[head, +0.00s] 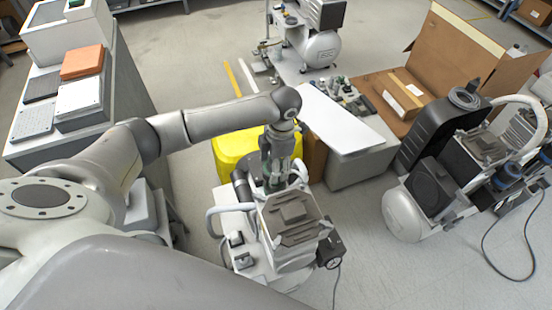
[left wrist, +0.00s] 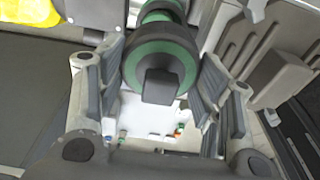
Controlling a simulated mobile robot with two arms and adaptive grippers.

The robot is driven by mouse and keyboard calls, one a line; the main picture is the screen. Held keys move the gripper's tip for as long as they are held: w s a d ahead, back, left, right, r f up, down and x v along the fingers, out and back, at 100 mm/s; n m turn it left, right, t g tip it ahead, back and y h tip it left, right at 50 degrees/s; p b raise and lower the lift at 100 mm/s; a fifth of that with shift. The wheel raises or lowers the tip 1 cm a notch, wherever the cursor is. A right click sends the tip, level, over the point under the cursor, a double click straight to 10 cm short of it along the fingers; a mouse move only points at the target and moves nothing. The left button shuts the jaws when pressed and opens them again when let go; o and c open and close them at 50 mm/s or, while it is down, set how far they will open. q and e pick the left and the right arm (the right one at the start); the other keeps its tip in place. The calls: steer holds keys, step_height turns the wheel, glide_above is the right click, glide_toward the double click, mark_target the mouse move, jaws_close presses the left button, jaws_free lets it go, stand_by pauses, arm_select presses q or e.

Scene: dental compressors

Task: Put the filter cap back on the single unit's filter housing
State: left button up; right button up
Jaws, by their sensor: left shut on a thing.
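My left gripper (head: 274,183) points down over the compressor unit (head: 290,222) in the middle of the head view, close beside its grey finned head. In the left wrist view, the gripper (left wrist: 160,95) has its two grey fingers on either side of a round black-and-green part with a dark knob, which looks like the filter cap (left wrist: 160,62). It is shut on this cap. In the head view only a bit of green shows between the fingers. The filter housing is hidden behind the gripper, and I cannot tell whether the cap touches it. My right gripper is not in view.
A yellow bin (head: 228,150) stands behind the unit. A grey bench with a white top (head: 340,125) and an open cardboard box (head: 470,55) lie beyond. Another compressor (head: 405,215) stands at right, its cable on the floor. Another (head: 322,48) stands at the back.

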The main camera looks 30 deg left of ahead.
arm_select(q)
step_height(320, 180, down, 4)
steer(key=shift+w+r+b, duration=0.1)
steer(key=shift+w+b, duration=0.05)
steer(key=shift+b, duration=0.95)
steer(key=shift+f+b, duration=0.8)
steer(key=shift+f, duration=0.15)
steer(key=shift+f+b, duration=0.15)
steer(key=shift+b, duration=0.35)
stand_by(0.6)
stand_by(0.3)
steer(key=o, duration=1)
steer(key=shift+c, duration=0.2)
steer(key=shift+d, duration=0.1)
steer(key=o, duration=0.3)
